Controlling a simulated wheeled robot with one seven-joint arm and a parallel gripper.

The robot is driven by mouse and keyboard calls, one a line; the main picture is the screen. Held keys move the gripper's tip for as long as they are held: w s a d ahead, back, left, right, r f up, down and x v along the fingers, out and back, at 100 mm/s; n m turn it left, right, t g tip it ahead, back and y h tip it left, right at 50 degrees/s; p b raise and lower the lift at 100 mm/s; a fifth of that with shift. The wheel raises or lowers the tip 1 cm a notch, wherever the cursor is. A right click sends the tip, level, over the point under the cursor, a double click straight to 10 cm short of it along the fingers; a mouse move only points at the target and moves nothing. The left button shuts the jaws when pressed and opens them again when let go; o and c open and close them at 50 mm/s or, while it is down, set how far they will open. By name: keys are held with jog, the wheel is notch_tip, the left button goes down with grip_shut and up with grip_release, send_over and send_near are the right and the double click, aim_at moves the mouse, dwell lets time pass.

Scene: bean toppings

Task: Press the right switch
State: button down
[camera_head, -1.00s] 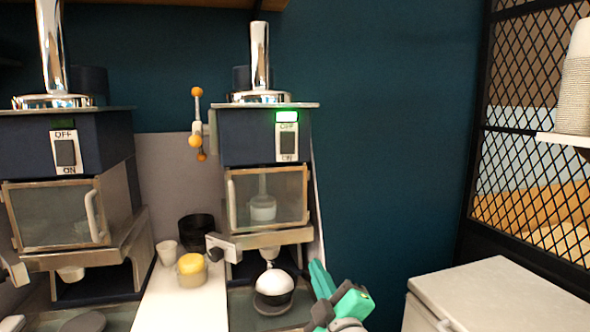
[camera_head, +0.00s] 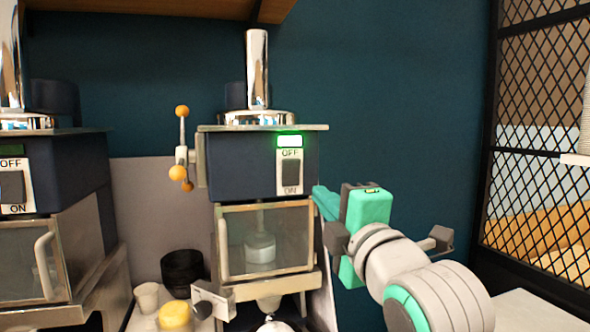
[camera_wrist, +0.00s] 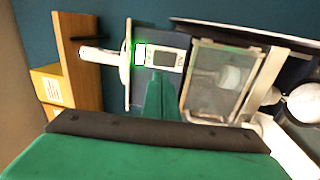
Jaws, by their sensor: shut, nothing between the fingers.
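The right switch (camera_head: 290,172) is a dark rocker on a white OFF/ON plate on the right machine (camera_head: 240,165). A green light (camera_head: 290,141) glows just above it. My gripper (camera_head: 322,200), teal and grey, is shut and empty. In the head view its tip is just right of and below the switch, beside the machine's right edge. In the wrist view the shut teal fingers (camera_wrist: 160,98) point at the switch plate (camera_wrist: 164,57), with the tip close to it. I cannot tell whether they touch. The left machine's switch (camera_head: 12,186) is at the far left.
The right machine's glass door (camera_head: 265,240) is shut below the switch. An orange-knobbed lever (camera_head: 181,150) stands at its left side. A black cup (camera_head: 182,270), a white cup (camera_head: 147,297) and a yellow-topped jar (camera_head: 175,316) stand between the machines. A mesh partition (camera_head: 535,140) is at right.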

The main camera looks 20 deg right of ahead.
send_near(295, 167)
jog(key=w, duration=0.4)
jog(key=shift+w+a+r, duration=0.2)
jog(key=shift+a+r, duration=0.15)
jog(key=shift+a, duration=0.05)
jog(key=shift+w+d+r, duration=0.15)
jog(key=shift+w+d, duration=0.05)
jog(key=shift+w, duration=0.75)
